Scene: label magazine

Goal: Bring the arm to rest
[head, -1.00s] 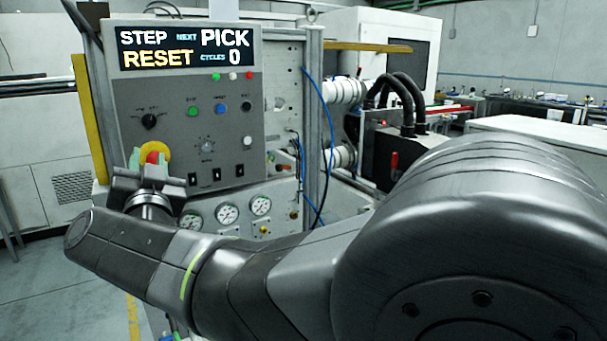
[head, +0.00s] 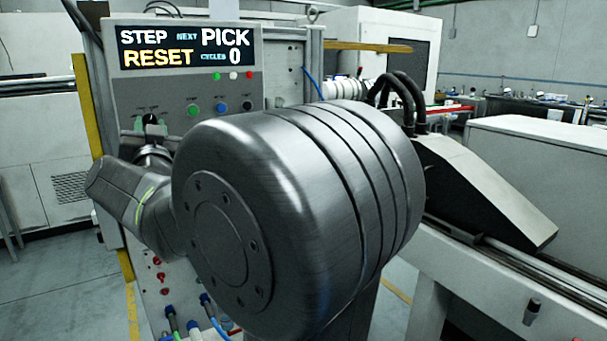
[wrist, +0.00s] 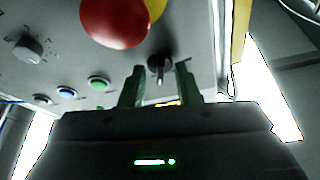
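My gripper (head: 150,124) is at the grey control panel (head: 185,82) in the head view, in front of the dark rotary knob. In the wrist view my two green fingers (wrist: 160,72) stand apart, with the dark knob (wrist: 160,62) showing in the gap between their tips. I see nothing held, and I cannot tell whether a finger touches the knob. My arm's big grey joint (head: 300,200) fills the middle of the head view and hides the panel's lower part. The red mushroom button (wrist: 115,20) with its yellow collar is close above the fingers in the wrist view.
The panel's display (head: 185,47) reads STEP, RESET, NEXT PICK, CYCLES 0. Green (head: 194,110) and blue (head: 221,107) buttons sit below it. A machine with black hoses (head: 402,95) and a rail stands to the right. Open floor (head: 60,285) lies at the left.

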